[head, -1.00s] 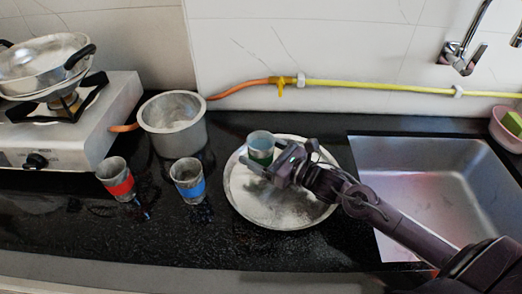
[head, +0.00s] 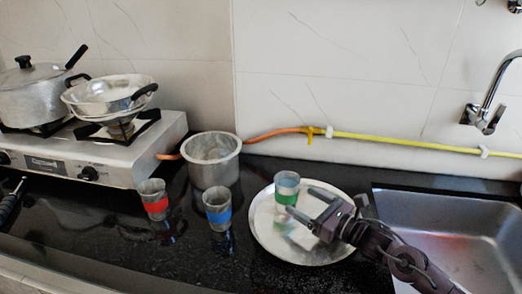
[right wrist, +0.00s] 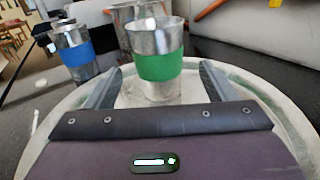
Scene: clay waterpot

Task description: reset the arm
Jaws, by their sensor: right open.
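My right gripper (head: 303,203) is open, low over the right part of the round metal plate (head: 270,240). A metal cup with a green band (head: 287,187) stands upright on the plate, just beyond the fingertips. In the right wrist view, the green-banded cup (right wrist: 155,62) shows ahead of the spread fingers of my right gripper (right wrist: 160,78), with nothing held. My left gripper cannot be made out in the head view.
A red-banded cup (head: 154,200) and a blue-banded cup (head: 217,208) stand on the black counter left of the plate. A metal pot (head: 213,168) is behind them. The stove (head: 130,160) carries pans at left. The sink (head: 450,232) is at right.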

